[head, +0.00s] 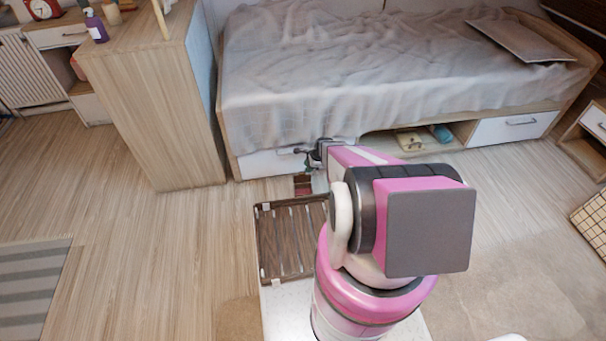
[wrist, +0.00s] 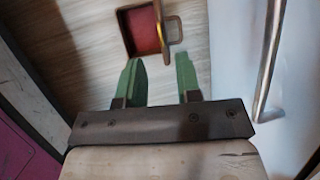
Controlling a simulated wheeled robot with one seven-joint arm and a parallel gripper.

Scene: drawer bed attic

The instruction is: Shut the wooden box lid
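The wooden box (wrist: 127,32) is a small brown box with a red inside, on the wood floor at the top of the wrist view. Its red inside shows from above, so it stands open. A brown loop-shaped piece (wrist: 180,30) with a yellowish strip beside it is at its right side; I cannot tell if this is the raised lid. In the head view the box (head: 303,187) is small and partly hidden, just below my gripper (head: 316,157). In the wrist view my gripper (wrist: 160,70) has its green fingers apart with nothing between them, short of the box.
A white drawer front (wrist: 232,60) with a long metal handle (wrist: 268,70) is close on the right of the wrist view. The bed (head: 390,70) stands behind my gripper, a wooden cabinet (head: 150,105) to its left. A dark slatted tray (head: 288,240) lies nearer.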

